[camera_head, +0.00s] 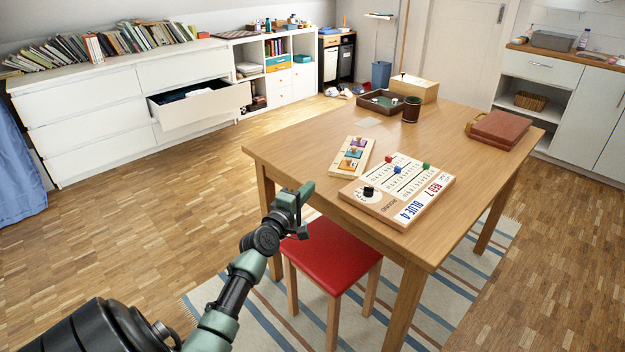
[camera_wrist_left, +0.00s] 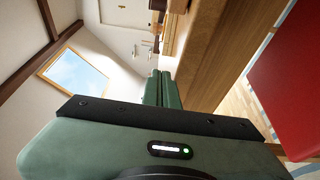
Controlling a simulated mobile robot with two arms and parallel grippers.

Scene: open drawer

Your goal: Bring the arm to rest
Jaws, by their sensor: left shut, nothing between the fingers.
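My left arm comes in from the lower left in the head view. Its green and black gripper (camera_head: 306,190) is raised beside the near left edge of the wooden table (camera_head: 290,140), to the left of the table's boards. The gripper is shut and empty. In the left wrist view the green fingers (camera_wrist_left: 161,88) stand together, with the table's wooden edge (camera_wrist_left: 208,50) close on their right. My right gripper is in neither view.
A red-topped stool (camera_head: 330,257) stands just right of and below the gripper. A game board (camera_head: 398,190) and a puzzle board (camera_head: 352,157) lie near the table's edge. A dresser (camera_head: 90,110) at the back left has one drawer (camera_head: 200,107) pulled open. Floor to the left is clear.

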